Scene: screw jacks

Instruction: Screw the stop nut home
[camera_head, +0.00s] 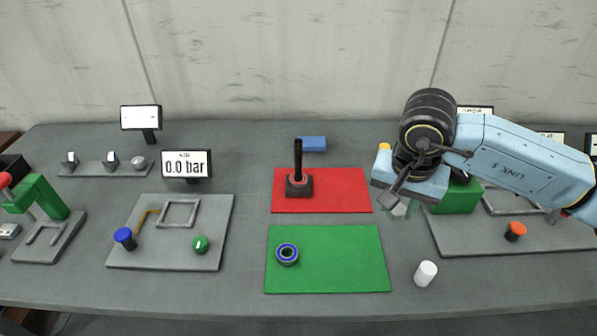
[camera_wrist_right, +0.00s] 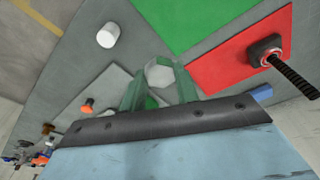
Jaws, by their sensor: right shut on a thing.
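My right gripper (camera_head: 399,208) hangs above the table, to the right of the red mat and clear of the screw. In the right wrist view its two greenish fingers (camera_wrist_right: 160,88) are shut on a pale grey hexagonal piece, which looks like the stop nut (camera_wrist_right: 159,73). The head view mostly hides this piece. A black threaded screw (camera_head: 298,159) stands upright on a dark square base (camera_head: 299,186) on the red mat (camera_head: 340,190). The screw also shows in the right wrist view (camera_wrist_right: 293,76). A dark ring with a blue rim (camera_head: 287,253) lies on the green mat (camera_head: 345,262). My left gripper is out of view.
A white cylinder (camera_head: 426,273) stands right of the green mat. A blue block (camera_head: 313,143) lies behind the red mat. A plate with a blue knob (camera_head: 125,238) and green knob (camera_head: 200,244) lies left. A green block (camera_head: 457,197) and orange-topped button (camera_head: 515,231) are at right.

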